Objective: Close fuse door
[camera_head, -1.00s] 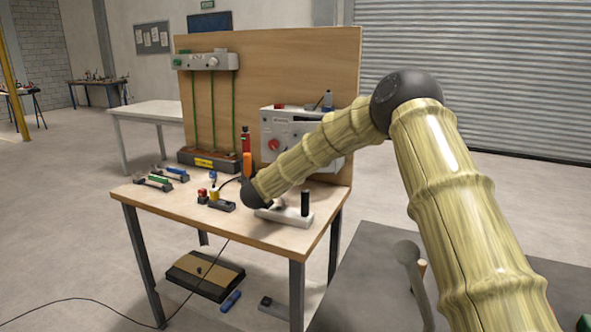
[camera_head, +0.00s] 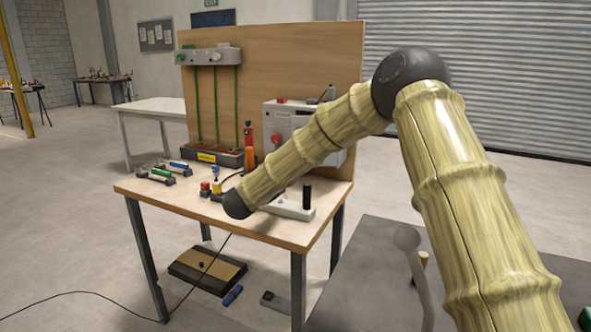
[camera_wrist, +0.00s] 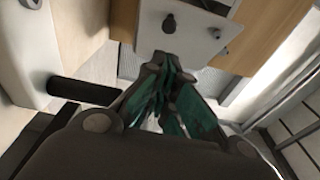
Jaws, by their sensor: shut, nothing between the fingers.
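A pale grey box (camera_head: 277,118) with a red knob (camera_head: 277,140) stands at the right rear of the workbench, partly hidden behind my forearm. I cannot make out which part of it is the fuse door. In the wrist view a light grey panel (camera_wrist: 199,42) with a dark round knob (camera_wrist: 168,23) lies just beyond my fingertips. I cannot tell whether this panel is the door, or whether the fingers touch it. My gripper (camera_wrist: 163,68), with teal finger pads, is shut and empty. In the head view the gripper is hidden behind my arm.
A black upright handle (camera_head: 307,196) on a white base (camera_head: 288,209) is near my wrist; it also shows left of my gripper in the wrist view (camera_wrist: 84,91). An orange-and-red tool (camera_head: 249,140) stands behind. Small switches (camera_head: 216,186) sit on the workbench (camera_head: 170,200).

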